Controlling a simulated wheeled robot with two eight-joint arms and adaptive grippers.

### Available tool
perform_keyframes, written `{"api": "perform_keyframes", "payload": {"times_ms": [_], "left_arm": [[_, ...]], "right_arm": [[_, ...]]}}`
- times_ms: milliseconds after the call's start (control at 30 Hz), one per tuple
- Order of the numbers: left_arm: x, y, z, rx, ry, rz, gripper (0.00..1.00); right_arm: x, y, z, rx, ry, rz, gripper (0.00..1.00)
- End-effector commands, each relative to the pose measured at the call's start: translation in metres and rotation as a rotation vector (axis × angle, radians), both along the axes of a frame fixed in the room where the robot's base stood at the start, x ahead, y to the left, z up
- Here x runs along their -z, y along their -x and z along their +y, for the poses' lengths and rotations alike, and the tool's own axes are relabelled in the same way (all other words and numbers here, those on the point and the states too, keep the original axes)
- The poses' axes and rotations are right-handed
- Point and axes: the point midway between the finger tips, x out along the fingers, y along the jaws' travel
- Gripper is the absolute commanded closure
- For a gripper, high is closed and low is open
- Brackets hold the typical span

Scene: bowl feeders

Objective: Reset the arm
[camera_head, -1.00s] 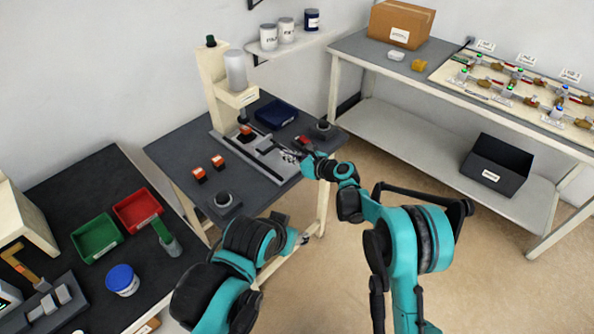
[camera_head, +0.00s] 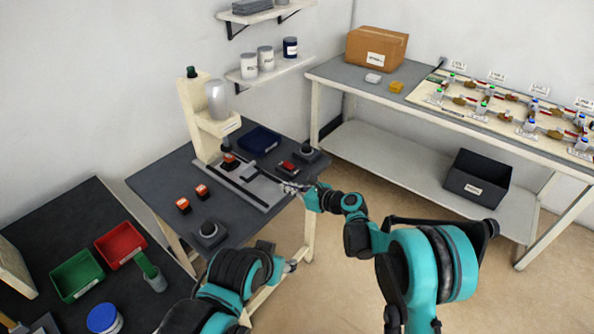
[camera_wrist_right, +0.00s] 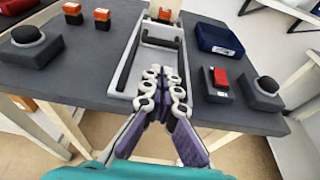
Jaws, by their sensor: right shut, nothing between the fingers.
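My right gripper (camera_head: 290,187) is shut and empty over the right front edge of the dark press table (camera_head: 235,215). In the right wrist view its closed fingers (camera_wrist_right: 165,82) overlap the near end of a grey rail fixture (camera_wrist_right: 126,70); contact cannot be told. The fixture (camera_head: 262,204) runs back to a cream press (camera_head: 205,125), with an orange-topped block (camera_head: 229,161) at its far end. My left arm shows only partly at the bottom of the head view; its gripper is not seen.
Two orange blocks (camera_head: 202,191) (camera_head: 184,206), a black button box (camera_head: 209,233), another button box (camera_head: 306,153), a red switch (camera_head: 288,167) and a blue tray (camera_head: 259,140) stand on the table. Red (camera_head: 120,244) and green (camera_head: 77,275) bins are left. A bench (camera_head: 330,70) stands right.

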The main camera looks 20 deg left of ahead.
Motion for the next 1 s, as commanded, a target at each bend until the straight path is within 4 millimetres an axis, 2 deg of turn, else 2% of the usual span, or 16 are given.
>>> {"api": "perform_keyframes", "payload": {"times_ms": [200, 267, 367, 567, 700, 867, 1000], "left_arm": [[0.0, 0.0, 0.0, 0.0, 0.0, 0.0, 0.51], [0.0, 0.0, 0.0, 0.0, 0.0, 0.0, 0.51], [0.0, 0.0, 0.0, 0.0, 0.0, 0.0, 0.51], [0.0, 0.0, 0.0, 0.0, 0.0, 0.0, 0.51], [0.0, 0.0, 0.0, 0.0, 0.0, 0.0, 0.51], [0.0, 0.0, 0.0, 0.0, 0.0, 0.0, 0.51], [0.0, 0.0, 0.0, 0.0, 0.0, 0.0, 0.51]], "right_arm": [[-0.006, 0.0, -0.006, -0.001, 0.024, -0.029, 1.0], [-0.014, 0.001, -0.017, -0.006, 0.063, -0.074, 1.0], [-0.036, 0.007, -0.046, -0.027, 0.18, -0.203, 1.0], [-0.079, 0.04, -0.131, -0.13, 0.528, -0.537, 1.0], [-0.098, 0.076, -0.194, -0.247, 0.783, -0.742, 1.0], [-0.106, 0.128, -0.265, -0.43, 1.072, -0.936, 1.0], [-0.103, 0.179, -0.324, -0.636, 1.313, -1.067, 1.0]]}}
